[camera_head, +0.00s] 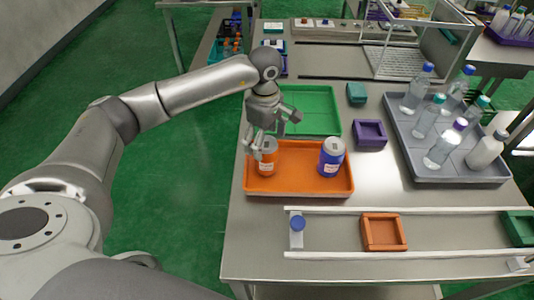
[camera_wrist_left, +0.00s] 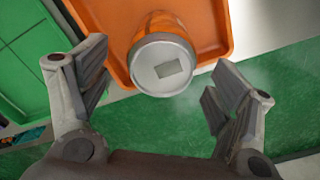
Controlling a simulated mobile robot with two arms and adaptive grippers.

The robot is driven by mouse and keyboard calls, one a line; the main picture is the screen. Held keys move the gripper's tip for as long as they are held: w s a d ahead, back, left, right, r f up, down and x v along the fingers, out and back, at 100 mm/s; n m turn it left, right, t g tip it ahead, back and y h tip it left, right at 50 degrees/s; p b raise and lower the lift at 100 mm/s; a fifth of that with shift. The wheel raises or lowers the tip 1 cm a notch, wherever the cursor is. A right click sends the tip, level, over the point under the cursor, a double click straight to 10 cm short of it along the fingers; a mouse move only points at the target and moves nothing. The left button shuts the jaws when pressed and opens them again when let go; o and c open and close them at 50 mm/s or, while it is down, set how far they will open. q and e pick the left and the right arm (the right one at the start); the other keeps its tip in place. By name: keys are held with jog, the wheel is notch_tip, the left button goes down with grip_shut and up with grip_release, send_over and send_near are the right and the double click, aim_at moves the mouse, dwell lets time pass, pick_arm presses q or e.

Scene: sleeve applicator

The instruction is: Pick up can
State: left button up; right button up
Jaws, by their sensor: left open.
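An orange can (camera_head: 267,156) with a silver top stands upright at the left end of the orange tray (camera_head: 300,185). A blue can (camera_head: 331,157) with a silver top stands upright in the same tray, to its right. My left gripper (camera_head: 262,141) is open at the orange can, above and around its upper part in the head view. In the left wrist view the orange can (camera_wrist_left: 162,62) shows its silver lid between and beyond the open fingers (camera_wrist_left: 158,85), with a gap on both sides. My right gripper is not in view.
A green tray (camera_head: 310,98) lies behind the orange tray. A grey tray (camera_head: 440,172) with several bottles is at the right. A purple box (camera_head: 370,133) sits between. In front, a railed track holds an orange frame (camera_head: 384,232) and a blue-topped item (camera_head: 297,230).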

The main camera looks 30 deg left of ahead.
pick_arm(q)
jog(key=shift+f, duration=1.55)
jog(key=shift+c, duration=0.5)
jog(key=c, duration=1.2)
jog(key=shift+r, duration=0.1)
jog(key=shift+c, duration=0.3)
jog(key=shift+r, duration=0.1)
